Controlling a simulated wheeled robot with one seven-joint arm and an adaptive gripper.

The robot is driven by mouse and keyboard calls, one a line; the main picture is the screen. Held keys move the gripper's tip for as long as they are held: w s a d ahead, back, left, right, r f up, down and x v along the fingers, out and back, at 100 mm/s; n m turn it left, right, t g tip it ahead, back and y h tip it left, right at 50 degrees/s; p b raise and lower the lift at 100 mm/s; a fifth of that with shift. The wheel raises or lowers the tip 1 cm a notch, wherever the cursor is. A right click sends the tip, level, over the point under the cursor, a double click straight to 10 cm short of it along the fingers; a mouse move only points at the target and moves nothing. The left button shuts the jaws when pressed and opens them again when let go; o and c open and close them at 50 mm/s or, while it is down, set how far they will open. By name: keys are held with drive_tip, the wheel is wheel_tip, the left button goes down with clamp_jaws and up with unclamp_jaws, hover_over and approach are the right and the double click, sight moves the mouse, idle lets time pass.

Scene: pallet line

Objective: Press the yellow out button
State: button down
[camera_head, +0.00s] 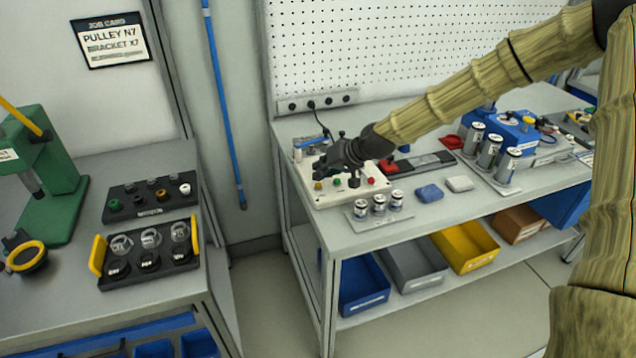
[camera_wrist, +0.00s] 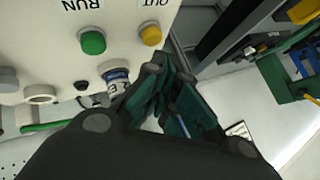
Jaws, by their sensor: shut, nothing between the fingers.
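The yellow OUT button (camera_wrist: 151,35) sits on the white control box, under the "OUT" label in the wrist view. In the head view the yellow button (camera_head: 318,186) is at the left of the white control box (camera_head: 320,201). My gripper (camera_head: 320,169) is shut and empty, just above the left part of the box. In the wrist view my gripper fingers (camera_wrist: 170,80) are close to the yellow button, with a visible gap. The green RUN button (camera_wrist: 92,41) is beside it. The button does not look covered by the fingers.
A red button (camera_head: 371,181) is on the same box. Several small cans (camera_head: 379,204) stand on a tray in front of it. A blue block (camera_head: 429,193) and a white block (camera_head: 459,184) lie to the right. A power strip (camera_head: 316,101) is behind.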

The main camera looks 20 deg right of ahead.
sight(320, 182)
idle(0.3)
drive_tip(key=shift+r+p, duration=1.6)
drive_tip(key=shift+r, duration=0.95)
